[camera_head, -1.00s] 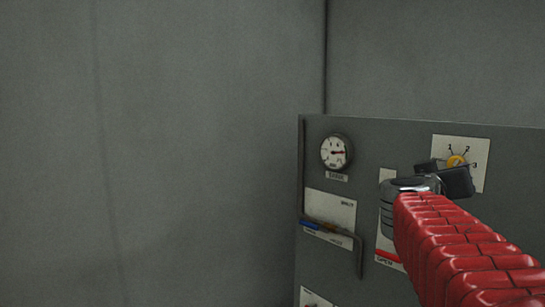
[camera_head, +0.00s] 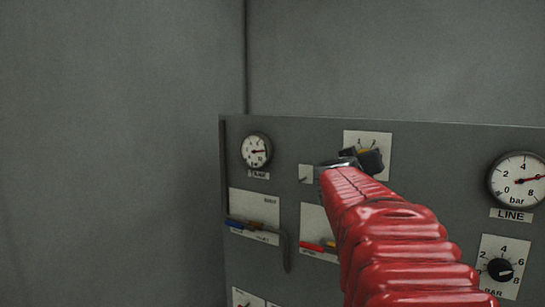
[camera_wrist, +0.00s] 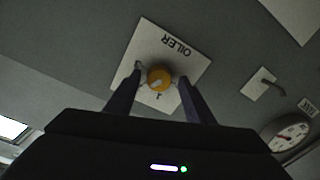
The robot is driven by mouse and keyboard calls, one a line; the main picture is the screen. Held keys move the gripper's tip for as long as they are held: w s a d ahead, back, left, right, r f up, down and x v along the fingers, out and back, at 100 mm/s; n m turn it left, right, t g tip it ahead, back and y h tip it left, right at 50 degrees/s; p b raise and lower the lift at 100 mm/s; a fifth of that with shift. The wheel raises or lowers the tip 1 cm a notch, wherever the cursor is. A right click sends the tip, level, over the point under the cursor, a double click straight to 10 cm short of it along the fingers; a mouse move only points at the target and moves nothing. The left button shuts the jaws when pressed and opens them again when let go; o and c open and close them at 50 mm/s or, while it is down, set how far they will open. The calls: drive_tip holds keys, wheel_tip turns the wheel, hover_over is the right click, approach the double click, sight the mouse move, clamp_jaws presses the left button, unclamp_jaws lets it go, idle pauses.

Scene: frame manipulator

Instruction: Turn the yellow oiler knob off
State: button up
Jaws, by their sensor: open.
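The yellow oiler knob (camera_wrist: 159,78) sits on a white plate (camera_wrist: 182,45) lettered OILER, which appears upside down in the wrist view. My gripper (camera_wrist: 160,74) is open, with one finger on each side of the knob. I cannot tell whether the fingers touch it. A pale pointer mark shows on the knob's face, but the position it points to is unclear. Only a sliver of the yellow knob (camera_head: 363,151) shows there, behind my dark gripper (camera_head: 362,160).
The grey panel (camera_head: 300,140) also carries a small gauge (camera_head: 256,151), a LINE gauge (camera_head: 518,180), a black BAR knob (camera_head: 500,269), a blue-handled lever (camera_head: 238,224) and a red-handled lever (camera_head: 311,246). A small switch (camera_wrist: 263,84) is beside the oiler plate.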

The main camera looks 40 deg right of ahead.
drive_tip(key=shift+c, duration=0.4)
drive_tip(key=c, duration=0.9)
drive_tip(key=shift+d, duration=0.2)
drive_tip(key=shift+c, duration=0.4)
drive_tip(key=shift+w+a, duration=0.1)
drive_tip(key=shift+a, duration=0.1)
